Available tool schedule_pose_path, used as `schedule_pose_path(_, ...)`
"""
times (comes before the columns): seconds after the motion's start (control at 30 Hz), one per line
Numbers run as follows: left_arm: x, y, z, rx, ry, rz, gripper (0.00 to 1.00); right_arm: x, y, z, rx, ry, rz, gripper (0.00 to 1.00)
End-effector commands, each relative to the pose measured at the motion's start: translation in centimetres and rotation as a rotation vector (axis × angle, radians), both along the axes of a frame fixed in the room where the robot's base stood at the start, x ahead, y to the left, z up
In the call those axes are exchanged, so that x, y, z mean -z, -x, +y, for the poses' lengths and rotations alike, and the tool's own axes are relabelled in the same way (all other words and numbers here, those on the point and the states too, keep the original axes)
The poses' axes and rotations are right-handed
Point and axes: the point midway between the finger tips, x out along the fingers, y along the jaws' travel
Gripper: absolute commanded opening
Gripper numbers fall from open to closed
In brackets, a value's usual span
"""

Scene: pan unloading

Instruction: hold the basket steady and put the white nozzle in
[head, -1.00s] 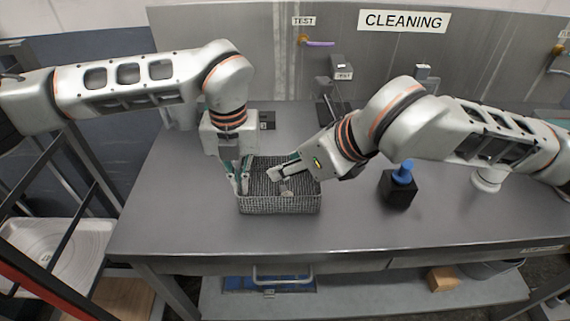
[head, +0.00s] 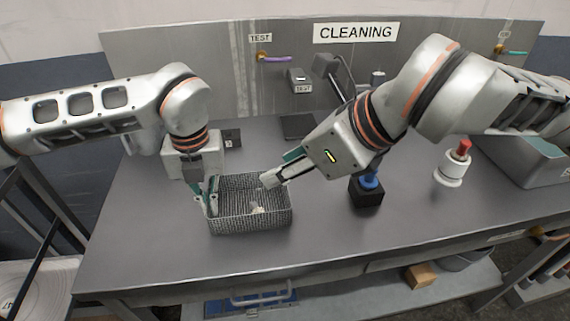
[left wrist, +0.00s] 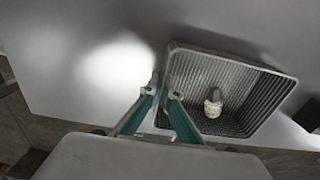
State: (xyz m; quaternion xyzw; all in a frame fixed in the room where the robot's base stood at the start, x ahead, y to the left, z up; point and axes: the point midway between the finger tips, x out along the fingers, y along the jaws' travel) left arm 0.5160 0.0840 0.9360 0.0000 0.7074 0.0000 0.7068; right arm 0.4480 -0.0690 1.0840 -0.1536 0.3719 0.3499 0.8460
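The dark grey woven basket (head: 272,224) stands on the grey table. My left gripper (head: 208,199) is at its left wall, one finger on each side, and looks shut on the wall. The left wrist view shows the fingers (left wrist: 162,92) straddling the basket's edge (left wrist: 236,62). The white nozzle (head: 257,210) is inside the basket, on its floor; it also shows in the left wrist view (left wrist: 213,103), with nothing holding it. My right gripper (head: 281,169) is above the basket's back right part, its fingers apart and empty.
A black block with a blue top (head: 367,192) stands right of the basket. Farther right are a white, red-topped item (head: 453,164) and a grey bin (head: 535,158). A small dark TEST box (head: 231,138) stands behind my left gripper. The table in front of the basket is clear.

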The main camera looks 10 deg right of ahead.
Motion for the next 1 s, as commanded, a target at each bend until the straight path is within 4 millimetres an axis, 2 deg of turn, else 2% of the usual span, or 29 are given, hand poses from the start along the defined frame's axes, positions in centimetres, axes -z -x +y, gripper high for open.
schedule_pose_path(0.1,0.0,0.0,0.0,0.000,0.000,0.000,0.00,0.0,0.0,0.0,0.000,0.000,0.000,0.36)
schedule_pose_path(0.2,0.0,0.0,0.0,0.000,0.000,0.000,0.24,0.0,0.0,0.0,0.000,0.000,0.000,0.36)
schedule_pose_path(0.63,-0.6,-0.1,0.0,0.000,0.000,-0.002,0.24,0.0,0.0,0.0,0.000,0.000,0.000,0.36)
schedule_pose_path(0.77,-2.3,-0.1,0.0,0.000,0.001,-0.004,0.24,0.0,0.0,0.0,0.000,0.000,0.000,0.36)
schedule_pose_path(1.0,-7.2,-0.1,0.0,0.000,0.001,-0.005,0.24,0.0,0.0,0.0,0.000,0.000,0.000,0.36)
